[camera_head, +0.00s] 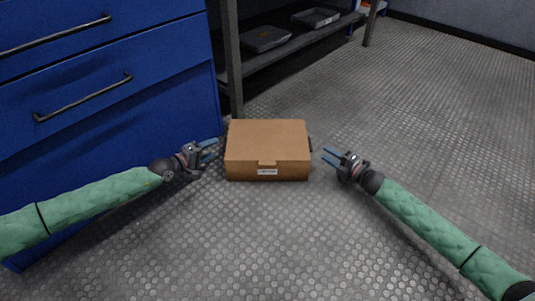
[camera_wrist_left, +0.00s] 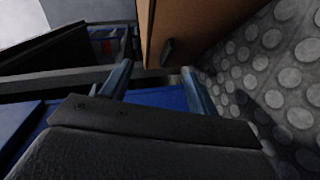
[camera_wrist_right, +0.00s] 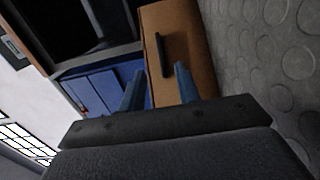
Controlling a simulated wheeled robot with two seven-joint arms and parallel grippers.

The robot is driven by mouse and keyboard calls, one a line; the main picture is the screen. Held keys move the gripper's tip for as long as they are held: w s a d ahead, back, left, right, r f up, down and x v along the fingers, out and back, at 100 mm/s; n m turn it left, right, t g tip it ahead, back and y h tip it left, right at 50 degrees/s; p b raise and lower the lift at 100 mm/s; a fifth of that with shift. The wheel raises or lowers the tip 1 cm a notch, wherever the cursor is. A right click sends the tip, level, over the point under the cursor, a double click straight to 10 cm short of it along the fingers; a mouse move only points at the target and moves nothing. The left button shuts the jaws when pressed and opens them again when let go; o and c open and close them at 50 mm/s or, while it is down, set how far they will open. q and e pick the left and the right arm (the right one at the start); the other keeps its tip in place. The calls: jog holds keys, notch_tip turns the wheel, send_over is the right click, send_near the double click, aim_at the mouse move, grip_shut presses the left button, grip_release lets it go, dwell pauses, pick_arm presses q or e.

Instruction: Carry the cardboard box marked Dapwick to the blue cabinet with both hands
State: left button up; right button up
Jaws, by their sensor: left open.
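A brown cardboard box (camera_head: 268,140) sits on the floor in the middle of the head view, with a small white label on its front too small to read. My left gripper (camera_head: 212,149) is open just left of the box, apart from it. My right gripper (camera_head: 329,156) is open a little to the right of the box, its fingers pointing at it. In the left wrist view the box (camera_wrist_left: 190,25) is ahead, with a dark handle on its side. In the right wrist view the box (camera_wrist_right: 183,45) shows a dark handle too. The blue cabinet (camera_head: 100,100) with black handles stands at left.
A dark metal shelf (camera_head: 232,70) stands behind the box, with black trays (camera_head: 266,38) on it. The cabinet side is close to my left arm. The studded floor (camera_head: 430,110) is clear on the right and in front.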

pick_arm(q)
jog(key=shift+x, duration=3.05)
pick_arm(e)
jog(key=shift+x, duration=3.1)
pick_arm(q)
jog(key=c, duration=0.6)
pick_arm(e)
jog(key=c, duration=0.6)
pick_arm(q)
jog(key=shift+s+f, duration=0.1)
jog(key=c, duration=0.5)
pick_arm(e)
grip_shut()
